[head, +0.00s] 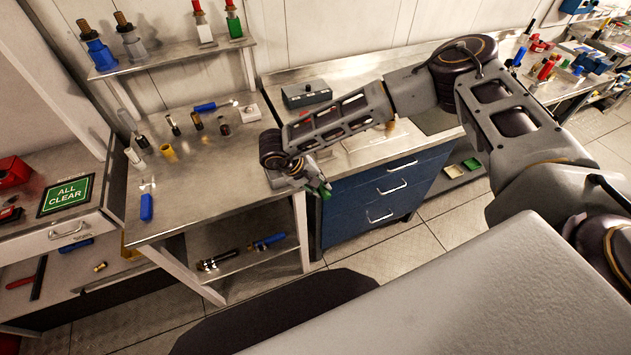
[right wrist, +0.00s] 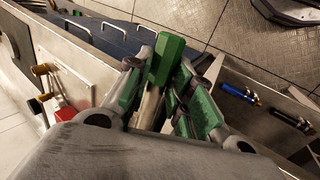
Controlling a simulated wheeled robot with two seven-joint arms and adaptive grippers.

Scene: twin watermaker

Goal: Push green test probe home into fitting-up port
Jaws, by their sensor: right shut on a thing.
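My right gripper (head: 318,186) is shut on the green test probe (head: 325,190), beside the front right corner of the metal bench. In the right wrist view the probe (right wrist: 170,58) has a green block-shaped head and a paler shaft running down between the green-padded fingers (right wrist: 163,82). The probe's lower end is hidden by the gripper. I cannot tell which fitting is the fitting-up port. My left gripper is not in view.
The metal bench (head: 183,190) carries several small fittings and a blue-handled tool (head: 146,205). A blue drawer cabinet (head: 375,190) stands right of the gripper. A shelf below the bench holds a black tool (head: 218,261). The floor in front is partly clear.

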